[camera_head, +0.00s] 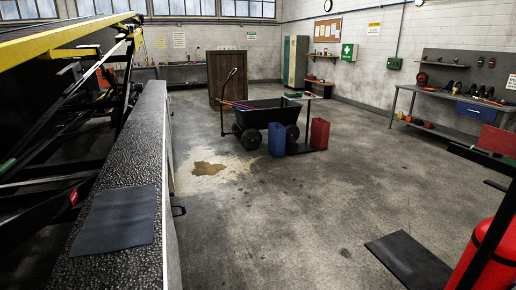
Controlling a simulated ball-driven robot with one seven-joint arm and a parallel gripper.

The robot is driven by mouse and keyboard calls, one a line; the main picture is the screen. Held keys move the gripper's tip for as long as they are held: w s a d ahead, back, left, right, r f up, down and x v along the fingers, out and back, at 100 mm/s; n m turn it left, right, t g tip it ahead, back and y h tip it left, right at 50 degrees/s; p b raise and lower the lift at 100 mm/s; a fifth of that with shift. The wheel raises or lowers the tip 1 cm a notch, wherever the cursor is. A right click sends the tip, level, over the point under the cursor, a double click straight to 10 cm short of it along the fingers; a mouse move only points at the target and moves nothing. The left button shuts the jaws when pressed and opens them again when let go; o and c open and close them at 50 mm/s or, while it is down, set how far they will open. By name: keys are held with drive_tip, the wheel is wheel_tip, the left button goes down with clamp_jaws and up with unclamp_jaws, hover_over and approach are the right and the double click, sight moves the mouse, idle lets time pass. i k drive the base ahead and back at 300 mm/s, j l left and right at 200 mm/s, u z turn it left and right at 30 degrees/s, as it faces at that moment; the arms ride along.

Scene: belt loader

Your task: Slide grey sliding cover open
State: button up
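A flat, dark grey panel (116,219) lies on the black textured top of the long body (143,140) at the left. It looks like the grey sliding cover, but I cannot tell for sure. No opening shows around it. A small dark handle (179,211) sticks out from the body's right side. My gripper is not in view.
The belt loader's yellow-edged conveyor (65,33) rises above the body. A black cart (265,114) stands mid-floor beside a blue bin (277,139) and a red bin (319,134). A red cylinder (491,257) stands at bottom right. The concrete floor between is mostly clear, with a brown stain.

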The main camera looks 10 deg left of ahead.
sight(78, 73)
drive_tip(key=i+u, duration=0.15)
drive_tip(key=i, duration=0.9)
drive_tip(key=i+u, duration=0.2)
drive_tip(key=i, duration=0.85)
drive_tip(key=i+u, duration=0.15)
drive_tip(key=i, duration=0.5)
drive_tip(key=i+l+u, duration=0.15)
drive_tip(key=i, duration=0.5)
drive_tip(key=i+l+u, duration=0.15)
drive_tip(key=i, duration=0.55)
drive_tip(key=i+j+u, duration=0.1)
drive_tip(key=i+u, duration=0.3)
drive_tip(key=i, duration=0.15)
drive_tip(key=i+l+u, duration=0.1)
drive_tip(key=i+u, duration=0.3)
drive_tip(key=i, duration=0.2)
drive_tip(key=i+l+u, duration=0.25)
drive_tip(key=i+u, duration=0.15)
drive_tip(key=i, duration=0.15)
